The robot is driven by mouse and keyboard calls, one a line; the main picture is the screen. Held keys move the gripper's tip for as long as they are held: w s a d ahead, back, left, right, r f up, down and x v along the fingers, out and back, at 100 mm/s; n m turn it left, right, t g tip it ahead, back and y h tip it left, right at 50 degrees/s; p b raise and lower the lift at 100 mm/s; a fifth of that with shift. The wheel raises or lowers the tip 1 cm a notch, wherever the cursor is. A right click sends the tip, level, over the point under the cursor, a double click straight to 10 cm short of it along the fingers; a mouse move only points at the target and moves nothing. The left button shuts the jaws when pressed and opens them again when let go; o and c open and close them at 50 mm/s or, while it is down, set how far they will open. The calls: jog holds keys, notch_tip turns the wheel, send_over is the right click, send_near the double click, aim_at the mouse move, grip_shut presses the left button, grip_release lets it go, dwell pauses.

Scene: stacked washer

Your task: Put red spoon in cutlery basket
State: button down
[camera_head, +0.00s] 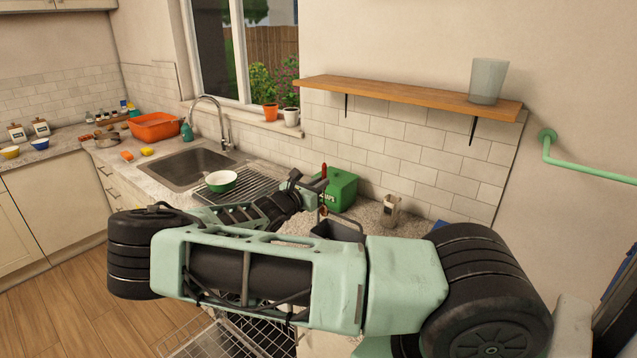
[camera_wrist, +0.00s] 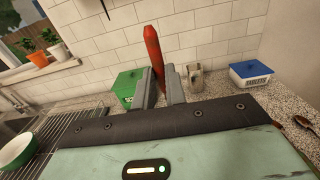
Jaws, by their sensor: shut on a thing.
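My gripper (camera_head: 315,189) is shut on the red spoon (camera_head: 324,171), held upright above the counter. In the wrist view, the spoon's red handle (camera_wrist: 153,50) stands up between the two grey fingers of the gripper (camera_wrist: 159,86). In the head view, a reddish lower end shows just below the fingers. A dark grey open basket (camera_head: 338,231) with a handle, apparently the cutlery basket, is just below the gripper, partly hidden by my arm. The spoon's lower end is near its rim; I cannot tell whether it is inside.
A green box (camera_head: 342,188) stands behind the gripper against the tiles. A jar (camera_head: 390,210) is to its right. A blue-lidded tablets box (camera_wrist: 252,75) is right in the wrist view.

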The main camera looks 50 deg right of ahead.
aim_at(323, 212)
jog(key=shift+f+b, duration=3.45)
jog(key=shift+f, duration=2.1)
jog(key=c, duration=1.4)
grip_release()
jog(key=shift+o, duration=0.2)
jog(key=s+a+b, duration=0.1)
jog(key=a+b, duration=0.5)
jog(key=a, duration=1.1)
jog(key=shift+s+a, duration=0.2)
